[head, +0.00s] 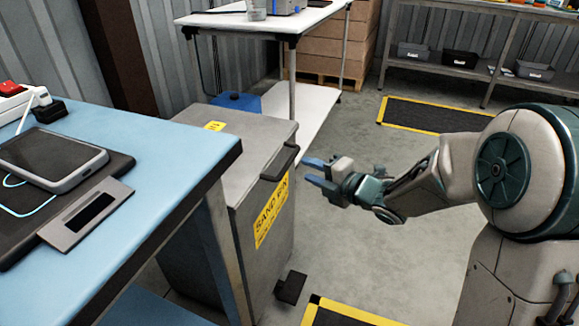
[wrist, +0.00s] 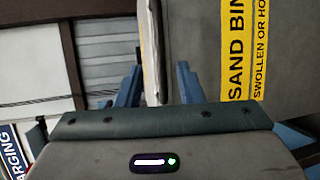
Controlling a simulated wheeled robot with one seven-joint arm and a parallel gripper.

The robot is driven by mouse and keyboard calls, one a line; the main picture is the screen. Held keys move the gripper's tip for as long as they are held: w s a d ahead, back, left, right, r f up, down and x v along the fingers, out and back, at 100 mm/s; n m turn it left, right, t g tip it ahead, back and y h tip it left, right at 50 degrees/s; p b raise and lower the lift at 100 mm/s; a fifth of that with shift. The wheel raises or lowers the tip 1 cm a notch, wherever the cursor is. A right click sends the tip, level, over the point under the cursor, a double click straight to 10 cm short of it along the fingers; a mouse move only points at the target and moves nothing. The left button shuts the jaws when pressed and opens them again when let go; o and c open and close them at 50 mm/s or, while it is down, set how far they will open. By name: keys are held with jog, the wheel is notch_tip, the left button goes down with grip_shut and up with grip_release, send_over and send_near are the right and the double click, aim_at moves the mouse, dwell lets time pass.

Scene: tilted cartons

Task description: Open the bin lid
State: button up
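The grey metal sand bin (head: 270,255) stands beyond the blue-topped bench in the head view. Its lid (head: 235,150) is down, with a dark handle (head: 280,162) on the front edge and a yellow sign (head: 271,211) below. My gripper (head: 305,169) is open and empty just right of the handle, its blue fingers pointing at it. In the wrist view the open fingers (wrist: 160,82) stand either side of a pale edge strip (wrist: 150,45), with the bin's yellow sign (wrist: 240,45) to the right. I cannot tell whether the fingers touch anything.
The blue bench (head: 160,165) with a tablet (head: 52,158) stands close on the left of the bin. A black pedal-like block (head: 290,287) is at its foot. A white table (head: 262,22) is behind. Yellow-edged floor mats (head: 430,115) lie on otherwise open floor.

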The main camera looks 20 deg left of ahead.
aim_at(289, 160)
jog(key=b+x, duration=0.1)
jog(key=x, duration=0.7)
jog(key=shift+w+a+b, duration=0.1)
jog(key=shift+a+b, duration=0.05)
jog(key=shift+b, duration=0.2)
grip_shut()
